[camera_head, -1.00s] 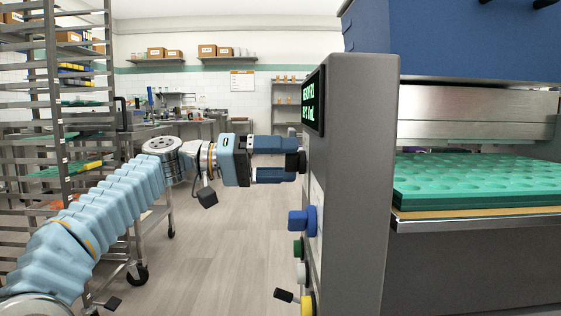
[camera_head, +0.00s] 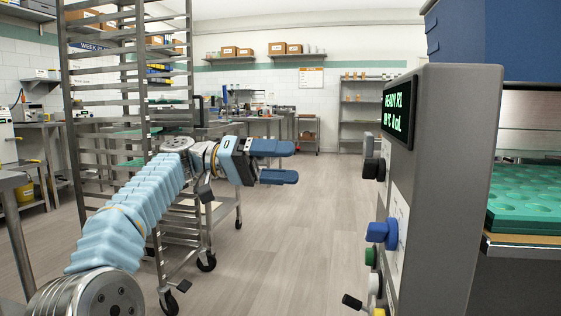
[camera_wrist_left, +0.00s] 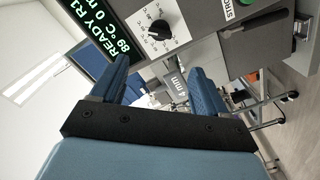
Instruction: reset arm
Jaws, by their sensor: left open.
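My left gripper (camera_head: 283,163) is open and empty in the head view, its two blue fingers pointing right. It is apart from the grey control panel (camera_head: 432,190) of the depositor, with clear air between them. The panel carries a display (camera_head: 396,114) with green text and a black knob (camera_head: 374,168). In the left wrist view the open fingers (camera_wrist_left: 155,88) frame empty space, and a black dial (camera_wrist_left: 157,32) on a white scale plate shows beyond them. My right gripper is in neither view.
Below the black knob, the panel has a blue knob (camera_head: 383,234), a green button (camera_head: 371,257) and a yellow one (camera_head: 376,309). A teal mould tray (camera_head: 525,196) sits in the machine at right. A wheeled rack (camera_head: 140,120) stands behind my left arm. The middle floor is clear.

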